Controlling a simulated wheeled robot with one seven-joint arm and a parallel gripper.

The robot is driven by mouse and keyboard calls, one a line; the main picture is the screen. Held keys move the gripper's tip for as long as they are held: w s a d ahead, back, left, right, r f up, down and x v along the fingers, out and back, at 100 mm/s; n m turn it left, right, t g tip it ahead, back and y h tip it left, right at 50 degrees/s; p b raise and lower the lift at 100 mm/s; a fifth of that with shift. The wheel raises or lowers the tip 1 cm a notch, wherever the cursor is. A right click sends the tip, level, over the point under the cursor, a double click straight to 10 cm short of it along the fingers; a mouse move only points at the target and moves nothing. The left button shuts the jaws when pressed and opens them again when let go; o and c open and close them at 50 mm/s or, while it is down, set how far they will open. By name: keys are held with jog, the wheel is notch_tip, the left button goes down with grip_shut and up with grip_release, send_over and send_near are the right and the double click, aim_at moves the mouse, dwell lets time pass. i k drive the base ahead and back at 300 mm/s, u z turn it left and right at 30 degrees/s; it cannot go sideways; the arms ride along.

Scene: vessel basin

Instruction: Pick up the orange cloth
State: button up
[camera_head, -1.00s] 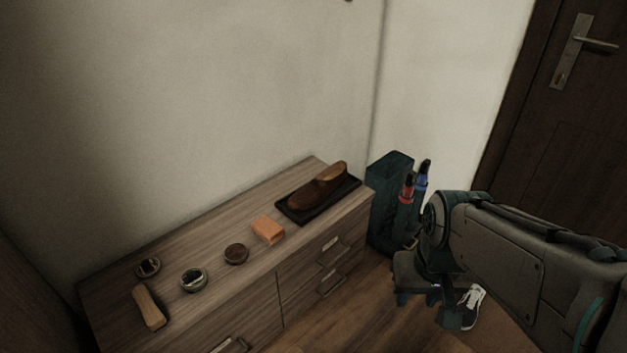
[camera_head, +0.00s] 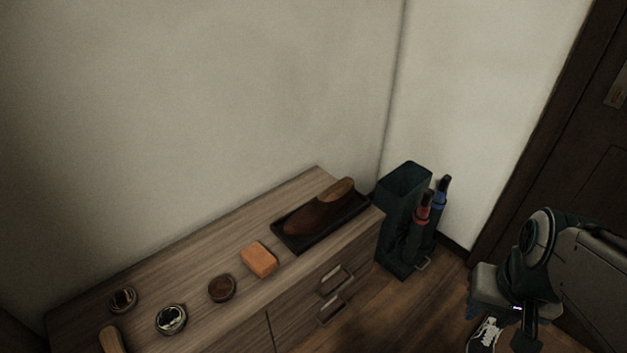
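The orange cloth (camera_head: 259,260) is a small folded block lying flat on top of the wooden cabinet (camera_head: 210,245), near its front edge. My gripper (camera_head: 507,318) is at the lower right, over the floor, well to the right of the cabinet and apart from the cloth. It points downward and is partly dark, so its fingers cannot be made out clearly.
A dark umbrella stand (camera_head: 401,220) stands right of the cabinet. A sneaker (camera_head: 487,334) is on the floor.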

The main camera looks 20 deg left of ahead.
aim_at(259, 260)
jog(key=i, duration=0.5)
jog(key=u, duration=2)
jog(key=i, duration=0.5)
jog(key=u, duration=0.05)
